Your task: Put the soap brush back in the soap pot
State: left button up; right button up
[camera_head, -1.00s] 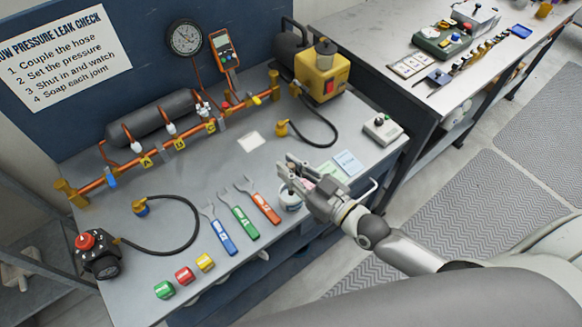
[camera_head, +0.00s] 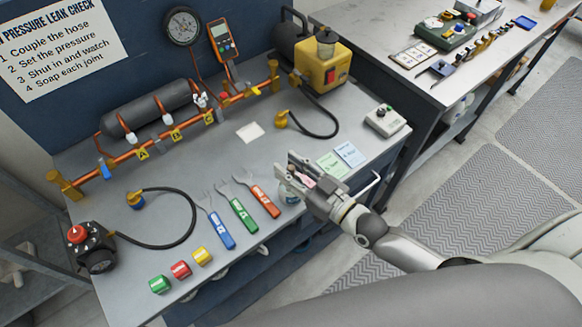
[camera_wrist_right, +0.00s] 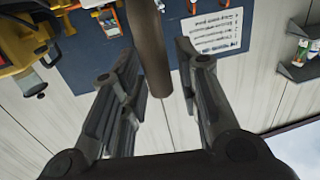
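My right gripper (camera_head: 287,163) is over the front edge of the bench, its two fingers apart. In the right wrist view, a brown rod (camera_wrist_right: 153,50), apparently the soap brush's handle, comes down from the top edge to between the open fingers (camera_wrist_right: 158,65). A gap shows on its right side; on the left it overlaps the finger. The brush's bristles are out of view, and I cannot tell whether they are inside the pot. My left gripper is not in view.
Green (camera_head: 331,165) and blue (camera_head: 350,154) cards lie right of the gripper. Red (camera_head: 265,202), green (camera_head: 244,216) and blue (camera_head: 222,233) wrenches lie left of the pot. A grey switch box (camera_head: 386,121) stands at the right edge. Bare bench top lies behind the wrenches.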

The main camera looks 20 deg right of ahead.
jog(key=shift+o, duration=0.3)
jog(key=v, duration=1.2)
